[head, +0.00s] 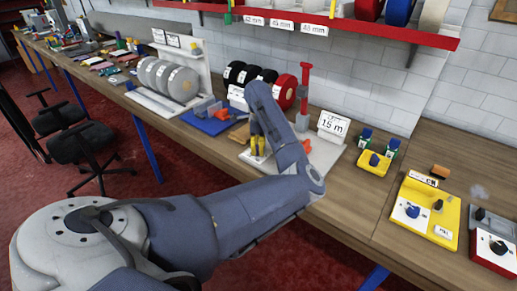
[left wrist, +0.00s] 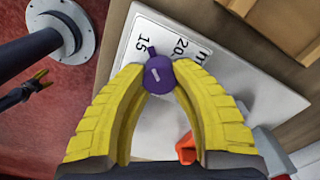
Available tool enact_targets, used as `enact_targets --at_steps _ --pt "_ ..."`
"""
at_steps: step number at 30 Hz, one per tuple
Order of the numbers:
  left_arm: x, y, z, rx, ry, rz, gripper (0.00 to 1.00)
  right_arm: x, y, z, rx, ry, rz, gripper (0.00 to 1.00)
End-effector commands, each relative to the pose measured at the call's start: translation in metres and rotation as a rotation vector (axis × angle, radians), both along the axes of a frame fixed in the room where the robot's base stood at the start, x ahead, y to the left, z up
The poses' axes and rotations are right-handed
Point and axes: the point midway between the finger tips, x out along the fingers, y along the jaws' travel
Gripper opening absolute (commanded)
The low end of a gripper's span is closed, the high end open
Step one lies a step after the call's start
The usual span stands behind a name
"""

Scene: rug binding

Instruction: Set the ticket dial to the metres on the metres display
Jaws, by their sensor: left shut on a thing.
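The purple ticket dial (left wrist: 158,76) is between the two yellow fingers of my left gripper (left wrist: 158,72), which is shut on it. The dial's small tab points up and slightly left, close to the printed 15 on its white plate (left wrist: 225,75). A 20 and part of an m also show; the fingers hide other marks. In the head view, my left gripper (head: 257,146) points down over the white base, and the dial is hidden. The metres display (head: 333,125) is a white card reading 15 m, right of the gripper.
A red post (head: 304,88) stands behind my gripper. A blue tray (head: 208,118) lies to its left. Yellow panels (head: 375,162) with knobs stand right. In the left wrist view, a small dark yellow-tipped shape (left wrist: 25,90), perhaps my right gripper, shows over the red floor.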

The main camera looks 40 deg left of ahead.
Motion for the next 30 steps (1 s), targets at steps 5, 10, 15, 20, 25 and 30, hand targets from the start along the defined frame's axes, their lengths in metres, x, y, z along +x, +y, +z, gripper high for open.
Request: enact_targets --at_steps 5,10,15,20,25,30 --pt "0.0009 -0.0016 -0.0009 -0.004 0.000 0.081 0.00 0.0001 0.0000 0.0000 0.000 0.000 0.000 0.75" --pt "0.0012 -0.0015 -0.0008 -0.003 -0.001 0.127 0.00 0.0002 0.0000 0.0000 0.000 0.000 0.000 0.75" --pt "0.0014 -0.0015 -0.0007 -0.004 -0.001 0.149 0.00 0.0002 0.0000 0.0000 0.000 0.000 0.000 0.75" --pt "0.0015 -0.0016 -0.0006 -0.004 -0.001 0.153 0.00 0.0002 0.0000 0.0000 0.000 0.000 0.000 0.75" --pt "0.0016 -0.0017 -0.0006 -0.004 -0.001 0.152 0.00 0.0002 0.0000 0.0000 0.000 0.000 0.000 0.75" --pt "0.0015 -0.0015 -0.0005 -0.004 -0.001 0.152 0.38 0.0003 0.0000 0.0000 0.000 0.000 0.000 0.75"
